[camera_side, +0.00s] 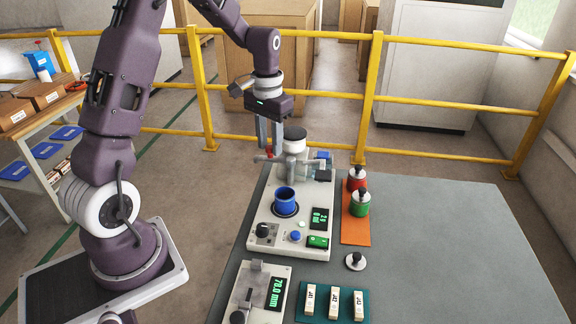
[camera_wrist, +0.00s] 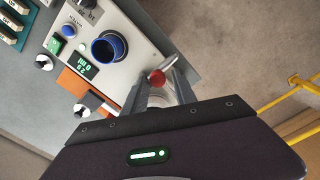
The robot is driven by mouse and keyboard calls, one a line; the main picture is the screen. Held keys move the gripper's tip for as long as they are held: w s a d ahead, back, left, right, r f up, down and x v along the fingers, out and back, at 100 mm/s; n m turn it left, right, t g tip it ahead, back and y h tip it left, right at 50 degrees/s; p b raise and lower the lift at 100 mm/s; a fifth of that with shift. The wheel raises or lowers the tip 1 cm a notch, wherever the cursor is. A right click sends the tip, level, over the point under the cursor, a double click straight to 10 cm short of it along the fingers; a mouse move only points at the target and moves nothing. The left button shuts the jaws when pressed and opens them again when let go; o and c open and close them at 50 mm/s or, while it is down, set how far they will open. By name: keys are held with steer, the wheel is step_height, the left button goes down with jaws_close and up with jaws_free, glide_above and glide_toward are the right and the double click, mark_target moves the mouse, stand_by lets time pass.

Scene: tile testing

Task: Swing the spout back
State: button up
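A grey spout-like bar (camera_side: 262,158) sticks out left from the head. A red tip (camera_side: 269,153) shows by my fingertips; in the wrist view a red knob (camera_wrist: 157,77) on a grey rod lies between the fingers. My gripper (camera_side: 270,149) points down beside the head, its fingers apart; I see no clear grip on the knob. A blue cup (camera_side: 285,199) sits on the machine in front of the head, not under my gripper.
Red (camera_side: 356,178) and green (camera_side: 359,204) weighted pots stand on an orange mat (camera_side: 356,233) to the right. A gauge (camera_side: 258,293) and a teal tray (camera_side: 318,315) with white tiles lie in front. The table's right side is clear. A yellow rail (camera_side: 440,101) runs behind.

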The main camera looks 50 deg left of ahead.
mark_target(270, 147)
steer(key=shift+o, duration=0.5)
steer(key=shift+d, duration=0.1)
steer(key=shift+r, duration=3)
steer(key=shift+d+r, duration=0.1)
steer(key=s+d+r+m+t, duration=0.1)
steer(key=s+d+r+t, duration=0.1)
steer(key=s+d+r, duration=0.7)
steer(key=s+d+m+t, duration=0.1)
steer(key=s+d, duration=0.3)
steer(key=s, duration=0.2)
steer(key=s+d+m+t, duration=0.1)
steer(key=s+d+t, duration=0.1)
steer(key=s+d, duration=0.2)
steer(key=s, duration=0.3)
steer(key=shift+f+t, duration=0.3)
steer(key=shift+f, duration=0.1)
